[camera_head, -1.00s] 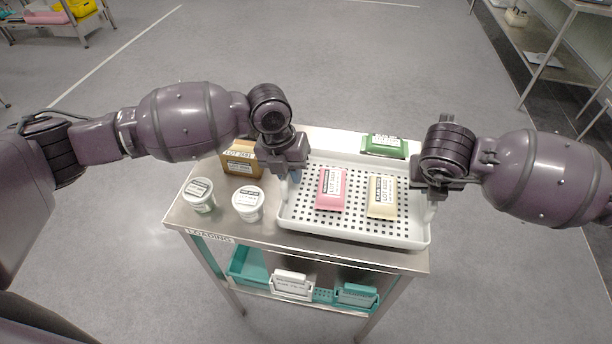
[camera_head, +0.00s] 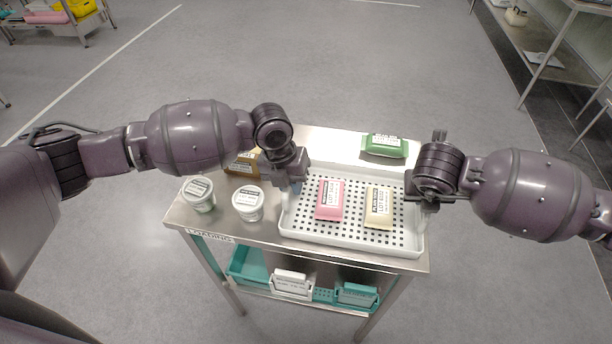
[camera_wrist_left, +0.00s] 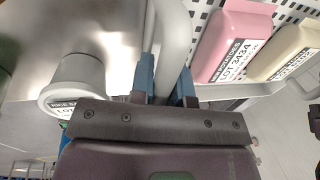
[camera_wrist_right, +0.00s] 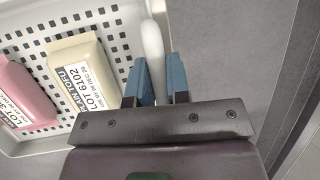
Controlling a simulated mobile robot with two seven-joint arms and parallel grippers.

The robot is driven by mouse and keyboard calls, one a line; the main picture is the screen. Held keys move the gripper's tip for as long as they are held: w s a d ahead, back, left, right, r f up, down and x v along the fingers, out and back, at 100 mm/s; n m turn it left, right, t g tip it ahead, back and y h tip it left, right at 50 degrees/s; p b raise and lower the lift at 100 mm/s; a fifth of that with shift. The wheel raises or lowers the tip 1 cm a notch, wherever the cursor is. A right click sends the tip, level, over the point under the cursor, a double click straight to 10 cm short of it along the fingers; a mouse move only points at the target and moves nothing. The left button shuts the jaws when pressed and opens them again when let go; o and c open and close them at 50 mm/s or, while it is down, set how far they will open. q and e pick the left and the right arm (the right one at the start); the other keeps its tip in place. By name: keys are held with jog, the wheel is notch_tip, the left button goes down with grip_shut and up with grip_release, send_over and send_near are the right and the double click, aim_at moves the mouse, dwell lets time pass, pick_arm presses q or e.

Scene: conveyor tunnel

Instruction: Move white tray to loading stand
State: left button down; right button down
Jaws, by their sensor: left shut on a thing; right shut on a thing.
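The white perforated tray (camera_head: 350,240) is at the steel stand (camera_head: 215,227) labelled LOADING, over the right part of its top. I cannot tell whether it rests flat there. A pink pack (camera_head: 329,200) and a cream pack (camera_head: 379,207) lie in it. My left gripper (camera_head: 292,184) is shut on the tray's left rim; the left wrist view shows the blue fingers (camera_wrist_left: 166,88) around the white rim. My right gripper (camera_head: 428,203) is shut on the right rim, as the right wrist view shows (camera_wrist_right: 158,80).
A green pack (camera_head: 384,146) lies on the stand behind the tray. Two white tubs (camera_head: 248,203) (camera_head: 199,194) stand left of it, and a brown box (camera_head: 241,163) is partly hidden by my left arm. Teal and white bins (camera_head: 292,284) sit on the lower shelf. Shelving (camera_head: 545,60) stands far right.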

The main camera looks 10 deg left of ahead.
pick_arm(q)
jog(key=c, duration=1.1)
grip_release()
pick_arm(e)
jog(key=c, duration=1.1)
grip_release()
pick_arm(q)
notch_tip(320, 180, up, 12)
jog(key=a, duration=0.2)
jog(key=shift+a+f, duration=0.2)
pick_arm(e)
jog(key=v, duration=1.2)
pick_arm(q)
jog(key=shift+s, duration=0.1)
pick_arm(e)
jog(key=shift+s+f, duration=0.1)
